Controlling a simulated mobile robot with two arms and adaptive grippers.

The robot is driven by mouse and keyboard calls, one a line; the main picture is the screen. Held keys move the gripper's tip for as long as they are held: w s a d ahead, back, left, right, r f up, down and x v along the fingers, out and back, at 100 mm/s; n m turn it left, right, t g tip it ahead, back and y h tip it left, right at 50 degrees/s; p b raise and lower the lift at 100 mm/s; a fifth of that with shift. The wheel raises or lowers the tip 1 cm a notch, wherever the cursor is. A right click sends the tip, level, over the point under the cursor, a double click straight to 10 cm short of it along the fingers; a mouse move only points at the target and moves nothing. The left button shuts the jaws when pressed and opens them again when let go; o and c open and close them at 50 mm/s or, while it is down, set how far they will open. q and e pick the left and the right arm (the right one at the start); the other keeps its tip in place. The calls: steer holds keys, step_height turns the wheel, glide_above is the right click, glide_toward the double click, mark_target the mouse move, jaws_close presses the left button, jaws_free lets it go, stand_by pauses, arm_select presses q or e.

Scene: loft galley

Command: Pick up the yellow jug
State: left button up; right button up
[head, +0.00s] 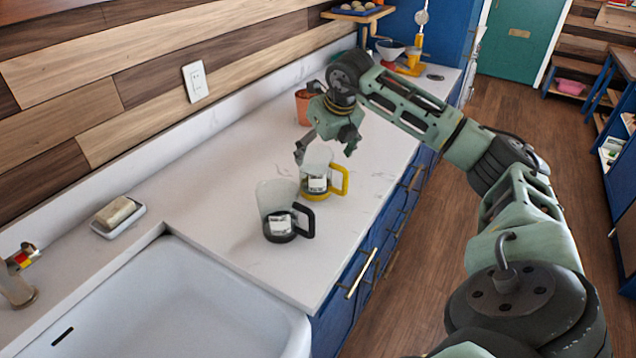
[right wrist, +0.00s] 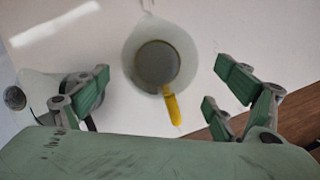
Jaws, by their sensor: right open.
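The yellow jug (head: 316,184) stands upright on the white counter, with a clear body, yellow base and yellow handle on its right side. My right gripper (head: 327,146) is above and just behind it in the head view, partly overlapping its rim. In the right wrist view the jug (right wrist: 157,62) is seen from above, between and ahead of the open fingers (right wrist: 165,90), its yellow handle pointing toward the palm. The fingers appear apart from the jug. My left gripper is not in view.
A similar jug with a black handle and base (head: 279,217) stands close in front of the yellow jug. A terracotta pot (head: 304,106) is behind. The sink (head: 190,310) and a soap dish (head: 118,220) are to the left. The counter's right edge is near.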

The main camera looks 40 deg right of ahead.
mark_target(324, 177)
steer(key=p+x, duration=0.3)
steer(key=x, duration=0.4)
steer(key=shift+s+a, duration=0.15)
steer(key=shift+s, duration=0.05)
steer(key=shift+w+f, duration=0.15)
steer(key=shift+f, duration=0.4)
steer(key=c, duration=1.3)
